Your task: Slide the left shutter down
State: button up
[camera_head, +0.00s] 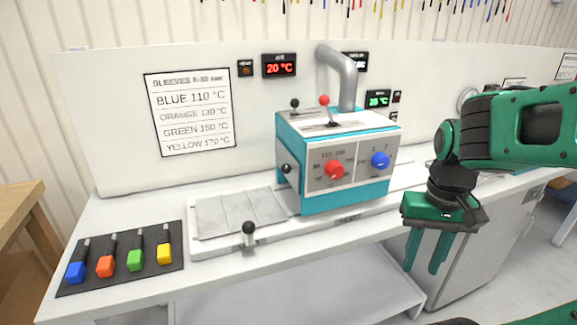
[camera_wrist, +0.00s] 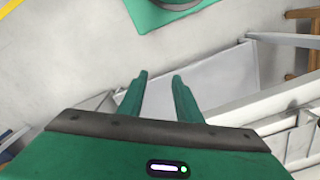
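A teal and grey heating box (camera_head: 345,205) stands on the white bench. On its left side is a pale panel with a round black knob (camera_head: 286,169), which looks like the left shutter. I cannot tell clearly how high the shutter stands. Another black ball knob (camera_head: 295,104) stands up at the top left of the box. My gripper (camera_head: 420,269) hangs to the right of the box, over the bench's front edge, well away from the knobs and pointing down. In the wrist view its two fingers (camera_wrist: 160,77) are apart with nothing between them; the box does not show there.
A red ball lever (camera_head: 324,100) and a grey duct (camera_head: 347,72) rise from the box top. A sliding tray (camera_head: 235,214) with a black knob (camera_head: 249,228) lies to its left. A dark mat (camera_head: 120,258) holds colored-handled tools. A wooden table (camera_head: 25,200) stands far left.

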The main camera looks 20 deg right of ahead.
aim_at(291, 168)
jog(key=u, duration=0.9)
jog(key=k, duration=0.4)
jog(key=u, duration=0.05)
